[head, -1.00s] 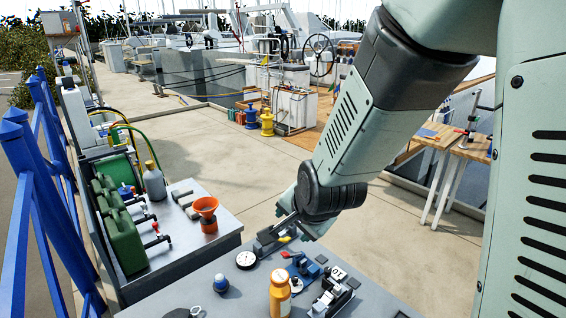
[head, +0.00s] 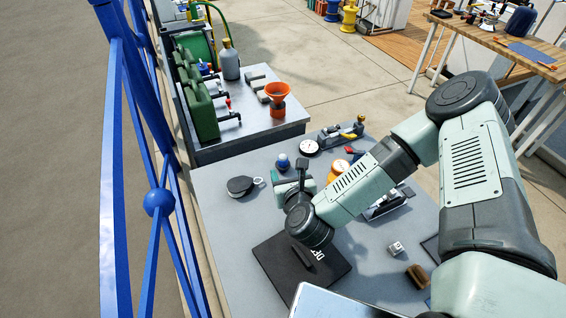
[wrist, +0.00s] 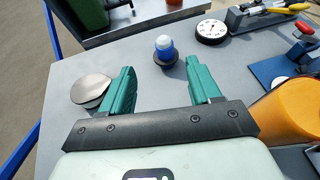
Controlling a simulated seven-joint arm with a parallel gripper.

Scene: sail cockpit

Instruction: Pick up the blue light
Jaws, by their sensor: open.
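The blue light (head: 283,161) is a small domed piece with a dark base, standing on the grey table (head: 228,238). In the wrist view the blue light (wrist: 165,50) shows a pale top and a blue body, upright, ahead of my gripper. My gripper (wrist: 162,80) is open, with its green fingers apart and nothing between them. The blue light lies beyond the fingertips, roughly centred across the gap and apart from both fingers. In the head view my gripper (head: 298,172) is partly hidden by my wrist, close on the near side of the light.
A dark round case (head: 240,185) lies left of my gripper. A white dial gauge (head: 309,147) and an orange bottle (wrist: 290,108) stand to the right.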

